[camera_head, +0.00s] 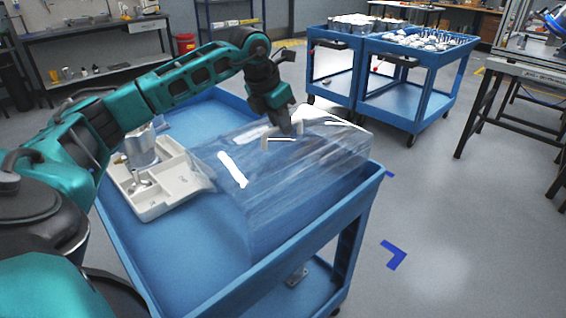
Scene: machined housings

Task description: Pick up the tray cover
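The tray cover (310,175) is a clear, box-shaped shell with bright reflections, over the right half of the blue cart's top. A small pale handle (266,143) is on its upper face. My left gripper (284,130) points down at this handle, with its fingertips at or just above it. The fingers are dark and small, and I cannot tell whether they are closed on the handle. The white tray (155,207) lies to the left of the cover, whose left edge reaches the tray's right side. My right gripper is not in view.
The blue cart (215,290) has a raised rim. A metal housing (141,148) and small parts sit in the tray's compartments. Two more blue carts (416,88) with parts stand behind at right. A workbench (100,70) is at the back left.

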